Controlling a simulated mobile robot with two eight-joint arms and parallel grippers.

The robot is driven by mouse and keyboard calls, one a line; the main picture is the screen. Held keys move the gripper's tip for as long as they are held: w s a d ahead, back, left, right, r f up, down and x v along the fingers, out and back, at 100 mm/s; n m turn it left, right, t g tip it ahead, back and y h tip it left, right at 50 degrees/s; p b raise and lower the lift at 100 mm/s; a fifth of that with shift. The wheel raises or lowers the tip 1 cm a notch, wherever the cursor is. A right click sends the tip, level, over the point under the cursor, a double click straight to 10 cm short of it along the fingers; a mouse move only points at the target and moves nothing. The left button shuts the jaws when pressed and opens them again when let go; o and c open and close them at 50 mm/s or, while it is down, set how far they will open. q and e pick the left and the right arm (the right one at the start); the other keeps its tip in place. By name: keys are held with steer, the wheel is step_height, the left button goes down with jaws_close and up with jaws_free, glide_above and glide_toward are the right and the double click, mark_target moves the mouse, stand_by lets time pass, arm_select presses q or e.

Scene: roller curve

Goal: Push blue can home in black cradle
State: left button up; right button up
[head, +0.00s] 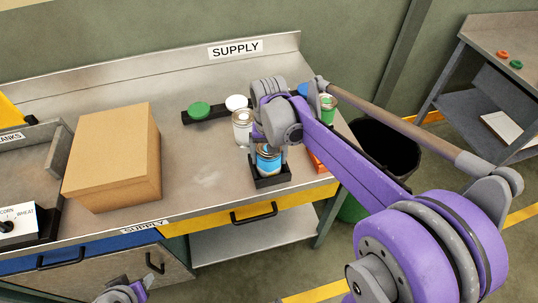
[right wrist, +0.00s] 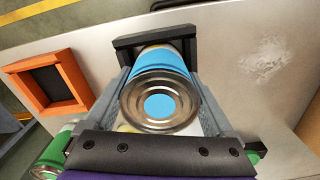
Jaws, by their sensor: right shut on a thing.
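The blue can (head: 268,158) stands upright at the black cradle (head: 270,182) near the front edge of the supply table. My right gripper (head: 268,150) comes down from above and is shut on the can. In the right wrist view the blue can (right wrist: 158,95) sits between the two grey fingers, its metal end with a blue disc towards the camera. The cradle's dark wall (right wrist: 150,42) shows just beyond it. I cannot tell how deep the can sits. Part of my left gripper (head: 124,292) shows at the bottom edge; its jaws are unclear.
A cardboard box (head: 112,158) stands to the left. A white can (head: 242,128) stands behind the cradle, and a green can (head: 327,108) behind to the right. An orange square frame (right wrist: 45,82) lies beside the cradle. The tabletop between box and cradle is clear.

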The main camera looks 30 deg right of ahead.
steer(key=shift+f, duration=0.1)
stand_by(0.3)
steer(key=o, duration=1.2)
steer(key=shift+r+p, duration=1.1)
steer(key=shift+r, duration=1.1)
steer(key=shift+r+p, duration=1.05)
steer(key=shift+r, duration=1.35)
arm_select(q)
steer(key=w+r, duration=0.3)
steer(key=r, duration=0.3)
steer(key=shift+r+t, duration=0.2)
steer(key=shift+t, duration=0.2)
